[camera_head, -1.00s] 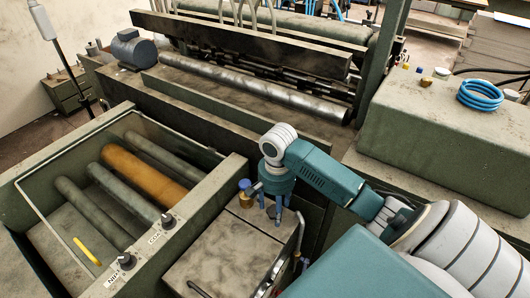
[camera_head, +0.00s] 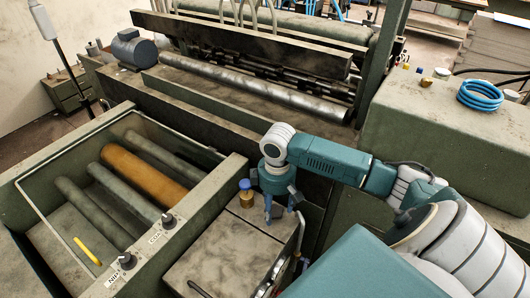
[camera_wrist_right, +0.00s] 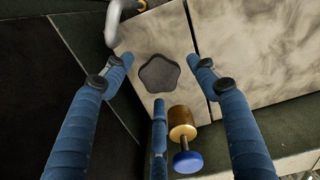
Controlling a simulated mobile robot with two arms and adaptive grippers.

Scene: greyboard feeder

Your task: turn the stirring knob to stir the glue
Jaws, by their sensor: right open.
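The stirring knob seems to be the dark, star-shaped knob (camera_wrist_right: 161,74) on the stained metal box top (camera_wrist_right: 255,50) in the right wrist view. In the head view I cannot make it out near my fingers. My right gripper (camera_head: 281,209) is over the box top (camera_head: 222,250). Its blue fingers are spread open, with the dark knob between them in the wrist view and no visible contact. A brass piece with a blue cap (camera_wrist_right: 184,140) is close beside the fingers; it also shows in the head view (camera_head: 245,190). My left gripper is not in view.
A bent metal pipe (camera_wrist_right: 117,22) is near the knob in the wrist view. A roller trough (camera_head: 38,170) with a yellow stick (camera_head: 87,251) is left of the box. A green cabinet with a coiled blue hose (camera_head: 481,96) is at the right.

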